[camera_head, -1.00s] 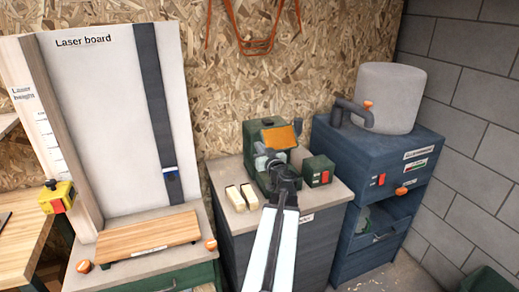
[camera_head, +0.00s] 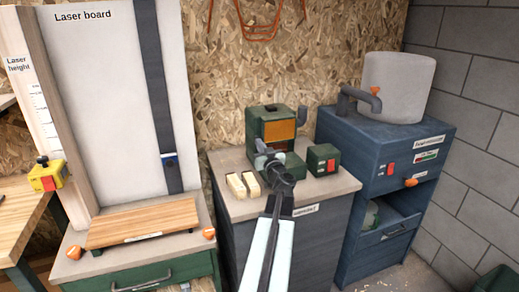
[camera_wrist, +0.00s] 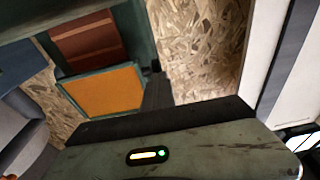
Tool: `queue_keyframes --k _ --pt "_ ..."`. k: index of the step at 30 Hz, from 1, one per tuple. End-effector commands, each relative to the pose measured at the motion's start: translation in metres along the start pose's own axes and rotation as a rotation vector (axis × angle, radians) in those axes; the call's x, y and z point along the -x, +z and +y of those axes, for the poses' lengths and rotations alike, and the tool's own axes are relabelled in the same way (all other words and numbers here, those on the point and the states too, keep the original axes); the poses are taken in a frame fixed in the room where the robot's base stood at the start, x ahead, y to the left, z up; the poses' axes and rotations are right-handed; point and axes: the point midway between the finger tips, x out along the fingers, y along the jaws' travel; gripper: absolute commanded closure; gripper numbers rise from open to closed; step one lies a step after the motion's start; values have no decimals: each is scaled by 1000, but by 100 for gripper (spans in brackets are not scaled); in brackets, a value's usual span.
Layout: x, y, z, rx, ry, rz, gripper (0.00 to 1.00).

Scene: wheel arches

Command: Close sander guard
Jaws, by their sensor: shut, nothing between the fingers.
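The green sander (camera_head: 254,122) stands on the grey-topped cabinet. Its guard, an orange panel (camera_head: 279,131), now sits nearly upright across the front of the machine. In the wrist view the orange guard panel (camera_wrist: 104,91) shows in a green frame beside a reddish-brown surface. My gripper (camera_head: 263,149) is shut and empty, low in front of the sander and just below the guard. In the wrist view its dark fingers (camera_wrist: 157,88) reach close to the guard's edge; I cannot tell whether they touch it. My arm hides the sander's lower front.
A green switch box (camera_head: 322,160) stands right of the sander. Two pale wood blocks (camera_head: 243,185) lie to its left. A blue dust extractor cabinet (camera_head: 385,150) is at the right, and the laser board (camera_head: 110,100) at the left.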

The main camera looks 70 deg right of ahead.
Motion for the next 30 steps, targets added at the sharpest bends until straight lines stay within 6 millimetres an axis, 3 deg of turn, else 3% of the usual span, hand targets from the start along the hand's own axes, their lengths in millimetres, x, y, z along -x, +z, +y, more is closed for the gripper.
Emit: queue_keyframes --k 21,26,30 --pt "-1 5 12 6 13 -4 100" --pt "16 4 12 6 14 -3 100" --pt "44 3 10 6 14 0 100"
